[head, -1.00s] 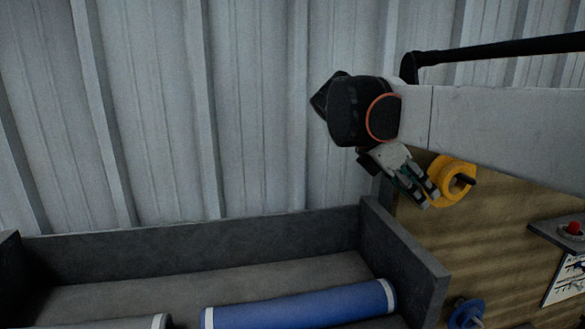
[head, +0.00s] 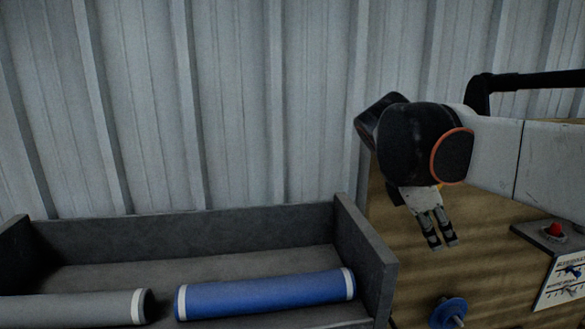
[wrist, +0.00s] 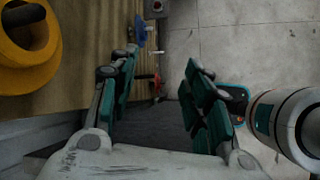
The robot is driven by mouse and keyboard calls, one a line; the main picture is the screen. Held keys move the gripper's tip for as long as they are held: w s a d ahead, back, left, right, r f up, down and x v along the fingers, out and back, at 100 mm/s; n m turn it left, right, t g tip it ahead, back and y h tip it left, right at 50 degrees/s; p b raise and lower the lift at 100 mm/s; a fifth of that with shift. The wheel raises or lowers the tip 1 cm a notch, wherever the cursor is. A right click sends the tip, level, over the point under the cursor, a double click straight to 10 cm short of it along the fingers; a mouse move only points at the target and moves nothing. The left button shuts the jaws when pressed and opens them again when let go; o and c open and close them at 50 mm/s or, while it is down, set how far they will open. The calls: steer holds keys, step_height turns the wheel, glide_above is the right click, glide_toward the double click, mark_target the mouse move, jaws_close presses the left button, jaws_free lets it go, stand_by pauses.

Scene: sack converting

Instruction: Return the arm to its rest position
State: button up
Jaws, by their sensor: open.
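My gripper (head: 440,230) hangs at the end of my arm, in front of the wooden panel in the head view. Its two fingers point down and stand apart with nothing between them. In the wrist view the open fingers (wrist: 165,95) show with dark grey surface and floor beyond. A yellow ring-shaped spool (wrist: 28,45) on a dark peg is at the upper left of the wrist view, to the side of the fingers and apart from them. In the head view my wrist and gripper hide nearly all of it.
A grey open-topped bin (head: 180,235) holds a blue roll (head: 265,295) and a grey roll (head: 75,308). The wooden panel (head: 400,285) carries a blue spool (head: 447,313). A red button (head: 554,230) sits on a shelf beside a printed sign (head: 565,280). A corrugated wall stands behind.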

steer(key=s+a+f+m+t+y, duration=0.2)
steer(key=s+a+f+m+y, duration=0.15)
steer(key=s+f+m, duration=0.4)
steer(key=s+a+f+m+t+y, duration=0.3)
steer(key=s+a+f+m, duration=0.1)
steer(key=s+f+m, duration=0.4)
step_height(320, 180, down, 40)
steer(key=w+b, duration=0.1)
steer(key=b, duration=3.8)
steer(key=shift+w+m+b, duration=0.3)
steer(key=shift+m+b, duration=0.05)
steer(key=shift+o, duration=0.2)
steer(key=shift+r, duration=0.1)
steer(key=shift+o, duration=0.2)
